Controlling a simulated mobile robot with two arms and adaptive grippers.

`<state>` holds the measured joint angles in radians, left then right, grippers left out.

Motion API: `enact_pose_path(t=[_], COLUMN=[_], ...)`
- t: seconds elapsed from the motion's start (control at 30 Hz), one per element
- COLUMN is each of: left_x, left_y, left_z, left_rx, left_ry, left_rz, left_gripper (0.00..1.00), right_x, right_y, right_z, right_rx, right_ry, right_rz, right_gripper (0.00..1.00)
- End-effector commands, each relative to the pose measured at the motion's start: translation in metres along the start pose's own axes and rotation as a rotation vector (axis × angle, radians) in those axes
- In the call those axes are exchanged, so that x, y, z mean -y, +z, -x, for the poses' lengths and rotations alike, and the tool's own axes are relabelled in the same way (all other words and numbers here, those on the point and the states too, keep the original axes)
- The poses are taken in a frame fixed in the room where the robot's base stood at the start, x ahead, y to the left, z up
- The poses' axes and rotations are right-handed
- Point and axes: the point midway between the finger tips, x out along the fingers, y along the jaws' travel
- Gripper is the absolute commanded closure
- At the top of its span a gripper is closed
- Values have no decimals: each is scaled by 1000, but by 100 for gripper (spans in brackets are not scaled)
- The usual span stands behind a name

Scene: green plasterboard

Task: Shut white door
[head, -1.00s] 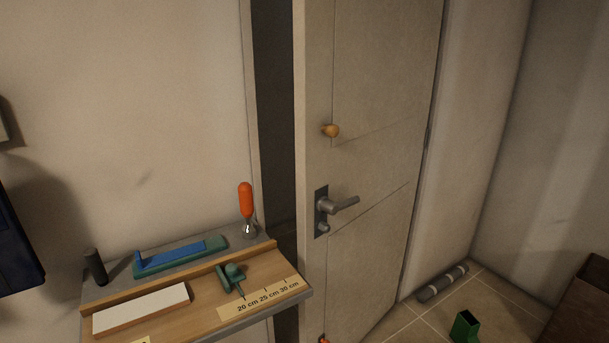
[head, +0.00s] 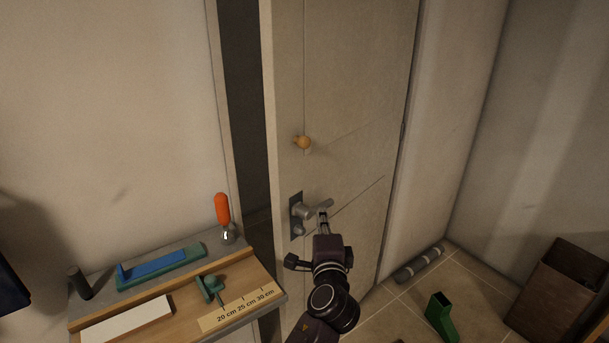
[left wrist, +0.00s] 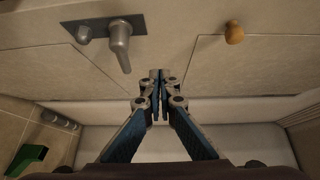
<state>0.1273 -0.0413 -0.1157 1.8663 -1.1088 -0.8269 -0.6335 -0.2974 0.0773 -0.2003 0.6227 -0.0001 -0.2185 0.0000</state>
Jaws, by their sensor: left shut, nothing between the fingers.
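The white door (head: 350,110) stands ajar, with a dark gap (head: 245,110) between its left edge and the frame. It has a grey lever handle (head: 305,211) on a dark plate and a round wooden knob (head: 303,142) above. In the left wrist view the handle (left wrist: 120,42) is at upper left and the knob (left wrist: 234,32) at upper right. My left gripper (head: 323,213) is in front of the door by the lever's end; its fingers (left wrist: 158,75) are shut and empty. In the wrist view the fingertips look apart from the handle; contact with the door cannot be told. My right gripper is not seen.
A workbench (head: 240,312) with a blue-topped tool (head: 160,268), an orange-handled tool (head: 223,215) and a green clamp (head: 210,288) stands left of the door. A grey roll (head: 420,264), green container (head: 441,316) and brown box (head: 556,290) are on the floor at right.

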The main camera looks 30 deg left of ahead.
Motion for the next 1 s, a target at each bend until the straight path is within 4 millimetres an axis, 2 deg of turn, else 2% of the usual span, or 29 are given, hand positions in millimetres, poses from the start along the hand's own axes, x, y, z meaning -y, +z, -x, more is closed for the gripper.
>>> enact_pose_path(t=[0.03, 0.17, 0.27, 0.7, 0.8, 1.0], left_x=[15, 26, 28, 30, 31, 29], left_y=[4, 8, 9, 11, 25, 37], left_z=[0, -6, -20, -103, -113, -125], left_rx=[13, 27, 29, 26, 26, 24], left_ry=[-20, -39, -39, -36, -36, -36], left_rz=[-1, -7, -8, -7, -8, -5], left_gripper=[100, 100, 100, 100, 100, 100], right_x=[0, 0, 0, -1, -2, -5], right_y=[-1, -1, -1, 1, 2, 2], right_z=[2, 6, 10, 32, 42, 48], right_rx=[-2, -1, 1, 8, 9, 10], right_ry=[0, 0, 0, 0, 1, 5], right_rz=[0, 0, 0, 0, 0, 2], right_gripper=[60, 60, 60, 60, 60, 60])
